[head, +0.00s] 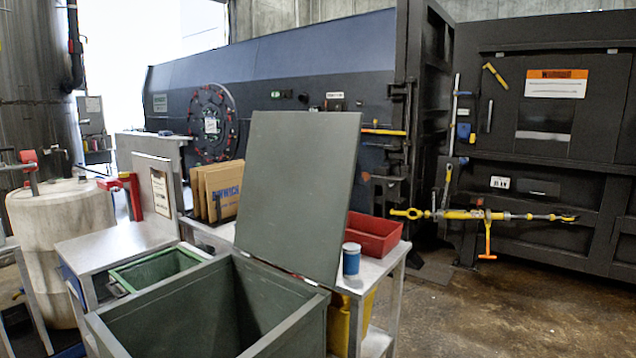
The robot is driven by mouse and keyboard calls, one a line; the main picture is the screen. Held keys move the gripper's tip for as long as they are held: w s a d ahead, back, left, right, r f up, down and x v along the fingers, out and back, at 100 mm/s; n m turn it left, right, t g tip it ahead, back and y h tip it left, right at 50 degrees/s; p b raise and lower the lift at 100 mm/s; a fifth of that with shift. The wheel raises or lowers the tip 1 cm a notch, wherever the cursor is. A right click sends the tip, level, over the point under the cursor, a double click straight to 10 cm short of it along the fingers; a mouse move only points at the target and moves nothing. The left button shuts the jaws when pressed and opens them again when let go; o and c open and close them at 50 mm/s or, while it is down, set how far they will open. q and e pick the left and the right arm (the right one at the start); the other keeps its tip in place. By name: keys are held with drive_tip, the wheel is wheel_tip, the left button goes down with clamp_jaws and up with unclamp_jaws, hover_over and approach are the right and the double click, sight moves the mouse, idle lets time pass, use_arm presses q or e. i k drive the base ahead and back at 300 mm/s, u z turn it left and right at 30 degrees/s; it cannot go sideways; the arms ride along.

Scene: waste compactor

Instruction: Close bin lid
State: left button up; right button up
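A dark green-grey bin (282,331) stands open at the bottom centre, close in front of me. Its flat lid (296,190) stands up steeply on the bin's back right side and leans slightly to the right. The hinge edge shows along the bin's back right rim. The inside of the bin is visible and its upper part looks empty; its floor is out of sight. Neither of my grippers shows in the head view.
A smaller green bin (150,270) stands to the left. A large compactor (280,75) fills the back. Floor at the right is clear.

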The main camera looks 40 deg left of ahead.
sight(295, 192)
drive_tip(key=i, duration=3.6)
drive_tip(key=u, duration=5.55)
drive_tip(key=k, duration=1)
drive_tip(key=z, duration=1)
